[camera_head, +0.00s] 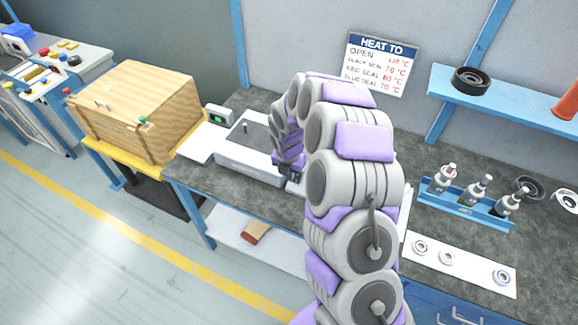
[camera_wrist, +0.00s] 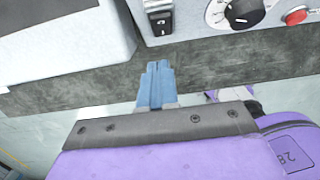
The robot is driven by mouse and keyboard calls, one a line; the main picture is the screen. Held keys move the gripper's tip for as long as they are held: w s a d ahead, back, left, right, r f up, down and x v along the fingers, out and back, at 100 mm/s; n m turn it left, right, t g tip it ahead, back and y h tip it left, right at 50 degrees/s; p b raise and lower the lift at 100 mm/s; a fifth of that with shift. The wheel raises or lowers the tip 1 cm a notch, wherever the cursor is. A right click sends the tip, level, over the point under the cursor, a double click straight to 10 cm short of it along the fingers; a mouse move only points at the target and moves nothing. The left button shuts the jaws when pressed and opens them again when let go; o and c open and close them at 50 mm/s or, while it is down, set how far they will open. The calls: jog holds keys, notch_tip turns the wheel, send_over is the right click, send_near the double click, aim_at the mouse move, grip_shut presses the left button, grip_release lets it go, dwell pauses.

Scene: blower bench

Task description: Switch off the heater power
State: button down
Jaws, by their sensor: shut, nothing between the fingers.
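A black rocker switch (camera_wrist: 161,22) sits on the light front panel (camera_wrist: 190,10) of a device in the wrist view. Which way it is pressed I cannot tell. My gripper (camera_wrist: 158,68) has its blue fingers shut and empty, with the tips just below the switch in the picture and apart from it. In the head view a grey box with a dark top plate (camera_head: 250,160) stands on the bench, beside my wrist. My arm hides the panel and fingertips there.
A black dial (camera_wrist: 244,12) and a red button (camera_wrist: 296,16) are right of the switch. A wooden crate (camera_head: 140,105) stands left. A small green display (camera_head: 217,116) is behind the grey box.

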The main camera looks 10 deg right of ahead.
aim_at(297, 178)
jog(key=w+d+f, duration=0.2)
jog(key=d, duration=0.1)
jog(key=shift+w+d+f, duration=0.1)
jog(key=shift+w+d, duration=0.05)
jog(key=shift+w, duration=0.15)
jog(key=shift+s+a, duration=0.35)
jog(key=shift+a, duration=0.45)
jog(key=shift+s, duration=0.25)
jog(key=shift+s+d+f, duration=0.1)
jog(key=shift+d, duration=0.05)
